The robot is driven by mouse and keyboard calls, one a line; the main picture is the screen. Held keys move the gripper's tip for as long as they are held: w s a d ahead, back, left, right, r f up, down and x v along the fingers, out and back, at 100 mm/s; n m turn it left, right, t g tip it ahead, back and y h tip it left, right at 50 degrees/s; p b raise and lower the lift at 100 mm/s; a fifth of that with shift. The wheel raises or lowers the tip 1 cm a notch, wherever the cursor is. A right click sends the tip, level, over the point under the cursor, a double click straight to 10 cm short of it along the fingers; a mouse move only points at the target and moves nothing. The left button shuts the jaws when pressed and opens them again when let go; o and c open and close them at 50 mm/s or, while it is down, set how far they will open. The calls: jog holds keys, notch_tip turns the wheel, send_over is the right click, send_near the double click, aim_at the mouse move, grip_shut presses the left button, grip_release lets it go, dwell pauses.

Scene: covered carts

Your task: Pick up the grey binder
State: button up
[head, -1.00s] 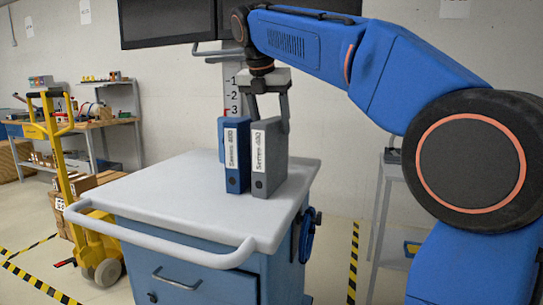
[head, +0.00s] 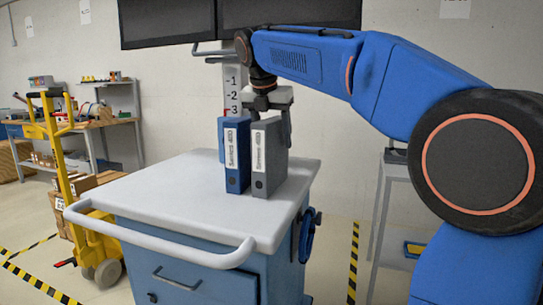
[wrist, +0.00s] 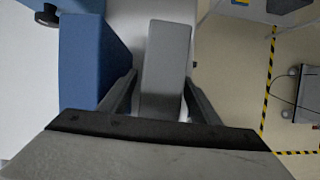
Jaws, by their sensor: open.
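The grey binder (head: 269,158) stands upright on the cart top, with a white spine label. The blue binder (head: 236,157) stands upright just left of it. In the wrist view the grey binder (wrist: 167,62) lies between the two fingers of my gripper (wrist: 160,92), which is open. The left finger sits between the blue binder (wrist: 90,60) and the grey one; the right finger is along the grey binder's other side. In the head view my gripper is low over the grey binder, its fingers partly hidden behind the binders.
The binders stand near the far right of the cart's white top (head: 165,190), which is otherwise clear at the left and front. A push handle (head: 160,238) runs along the cart's front. A yellow hand truck (head: 62,180) stands at left, and a monitor (head: 165,22) hangs behind.

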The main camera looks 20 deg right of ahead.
jog(key=shift+f, duration=0.15)
grip_shut()
dwell(0.4)
